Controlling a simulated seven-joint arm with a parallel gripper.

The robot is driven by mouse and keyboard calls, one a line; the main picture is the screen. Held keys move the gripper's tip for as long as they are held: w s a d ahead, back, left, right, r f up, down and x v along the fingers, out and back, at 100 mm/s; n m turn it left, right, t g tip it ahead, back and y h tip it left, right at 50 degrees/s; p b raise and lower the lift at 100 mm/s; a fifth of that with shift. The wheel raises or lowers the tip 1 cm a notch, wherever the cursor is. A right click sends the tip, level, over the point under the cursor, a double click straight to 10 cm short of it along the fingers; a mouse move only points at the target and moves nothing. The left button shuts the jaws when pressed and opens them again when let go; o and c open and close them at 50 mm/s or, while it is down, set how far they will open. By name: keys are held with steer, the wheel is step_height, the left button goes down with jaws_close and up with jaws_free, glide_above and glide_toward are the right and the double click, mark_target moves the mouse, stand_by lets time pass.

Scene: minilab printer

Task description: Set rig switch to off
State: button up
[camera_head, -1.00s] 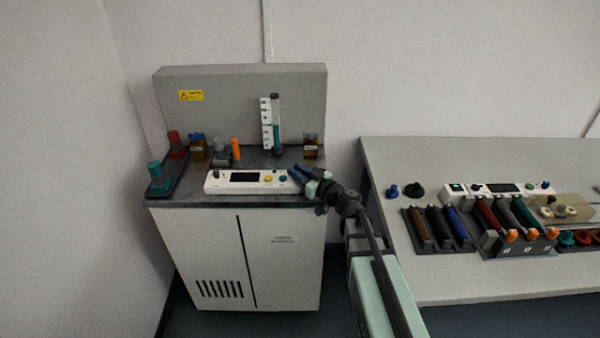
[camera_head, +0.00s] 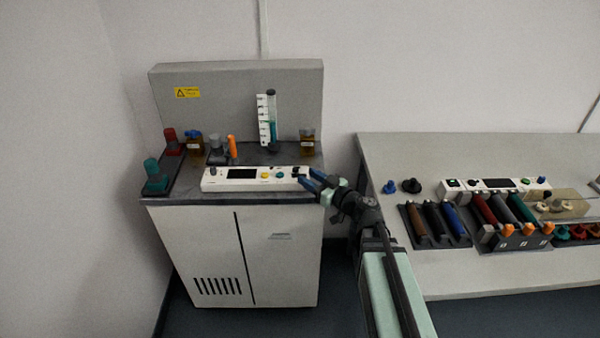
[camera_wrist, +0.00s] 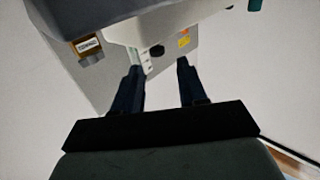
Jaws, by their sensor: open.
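A white control panel (camera_head: 216,183) lies along the front edge of the grey cabinet top. It has a dark display (camera_head: 242,173), a yellow button (camera_head: 265,175), a green button (camera_head: 280,175) and a dark switch-like part (camera_head: 297,171) at its right end. I cannot read the labels or the switch's position. My gripper (camera_head: 308,180) is at the panel's right end, with its blue fingers apart and nothing seen between them. I cannot tell whether a finger touches the panel. In the wrist view my gripper (camera_wrist: 158,85) shows two dark fingers spread.
On the cabinet (camera_head: 290,250) stand an amber bottle (camera_head: 307,142), a white graduated scale with a tube (camera_head: 264,120), an orange-topped part (camera_head: 232,146) and a dark rack with red and teal knobs (camera_head: 172,165). A bench (camera_head: 450,275) with coloured cylinders stands right.

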steer(key=shift+v, duration=2.35)
